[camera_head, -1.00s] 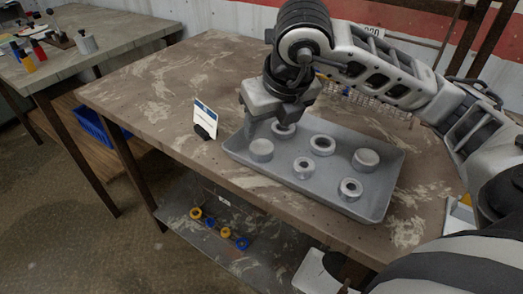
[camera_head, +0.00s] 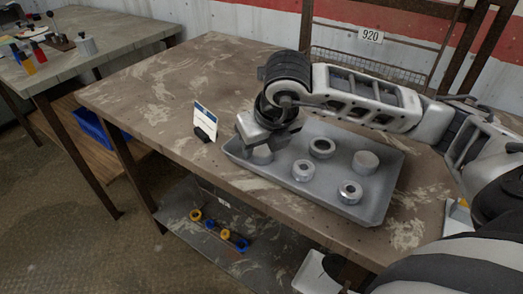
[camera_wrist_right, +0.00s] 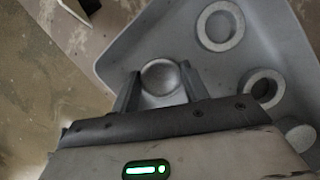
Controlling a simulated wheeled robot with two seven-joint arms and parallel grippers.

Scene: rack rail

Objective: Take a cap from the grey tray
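The grey tray (camera_head: 330,203) lies on the brown table and holds several round grey pieces. A solid-topped cap (camera_head: 262,155) sits at the tray's left end, partly hidden by my right gripper (camera_head: 257,147). In the right wrist view that cap (camera_wrist_right: 161,77) is between the two fingers of the right gripper (camera_wrist_right: 160,85). The fingers are apart, one on each side of the cap, and whether they touch it is unclear. A second solid cap (camera_head: 365,162) sits at the tray's right. My left gripper is not in view.
Rings with holes (camera_head: 322,147) share the tray, one close to the right finger in the wrist view (camera_wrist_right: 262,87). A small white card (camera_head: 205,121) in a black stand is left of the tray. A wire basket (camera_head: 370,66) stands behind. The table's left part is clear.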

